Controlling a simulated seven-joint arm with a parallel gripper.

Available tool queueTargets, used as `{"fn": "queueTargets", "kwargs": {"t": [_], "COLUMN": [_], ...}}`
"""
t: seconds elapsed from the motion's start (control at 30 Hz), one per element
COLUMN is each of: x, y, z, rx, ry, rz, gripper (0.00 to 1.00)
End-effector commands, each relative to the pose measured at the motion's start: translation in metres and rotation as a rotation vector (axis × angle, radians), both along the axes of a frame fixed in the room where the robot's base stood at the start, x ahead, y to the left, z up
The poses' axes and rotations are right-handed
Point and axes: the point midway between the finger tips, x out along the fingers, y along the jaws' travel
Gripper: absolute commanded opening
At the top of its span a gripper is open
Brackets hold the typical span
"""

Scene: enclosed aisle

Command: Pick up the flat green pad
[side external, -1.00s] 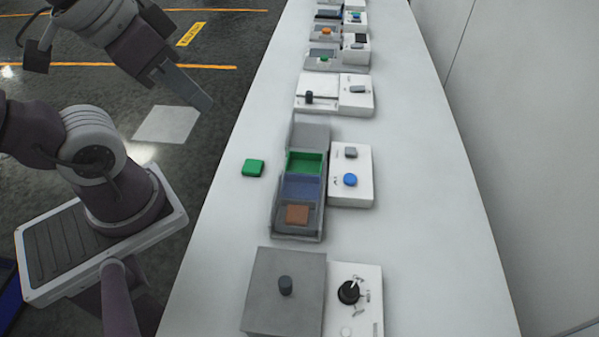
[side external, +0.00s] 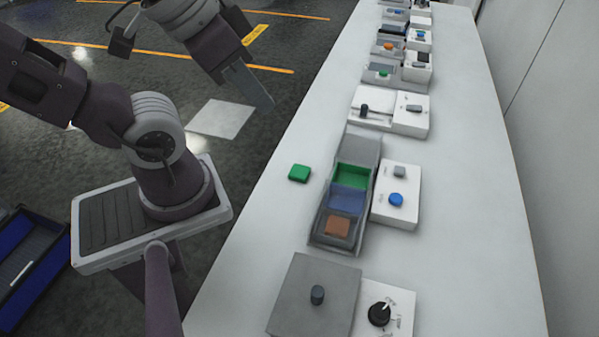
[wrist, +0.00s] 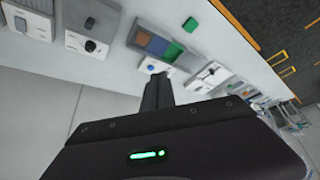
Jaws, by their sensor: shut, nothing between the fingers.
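The flat green pad (side external: 299,173) lies on the white table near its left edge, left of the sorting tray. It also shows in the wrist view as a small green square (wrist: 190,25) beyond the tray. My gripper (side external: 268,105) hangs over the floor side of the table edge, above and behind the pad, apart from it. In the wrist view my gripper's fingers (wrist: 158,80) are together and hold nothing.
The grey tray (side external: 367,146) has green, blue and brown-block sections. A white box with a blue button (side external: 396,200) touches its right side. More devices line the table behind. The table around the pad is clear.

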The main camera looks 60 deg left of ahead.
Motion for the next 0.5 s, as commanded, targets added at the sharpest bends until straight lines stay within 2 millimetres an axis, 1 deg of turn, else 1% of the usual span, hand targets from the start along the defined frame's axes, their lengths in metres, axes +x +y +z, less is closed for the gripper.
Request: {"fn": "queueTargets", "kwargs": {"t": [0.43, 0.47, 0.5], "x": [0.0, 0.0, 0.0], "y": [0.0, 0.0, 0.0], "z": [0.0, 0.0, 0.0], "rx": [0.0, 0.0, 0.0], "ry": [0.0, 0.0, 0.0], "rz": [0.0, 0.0, 0.0], "gripper": [0.0, 0.02, 0.1]}}
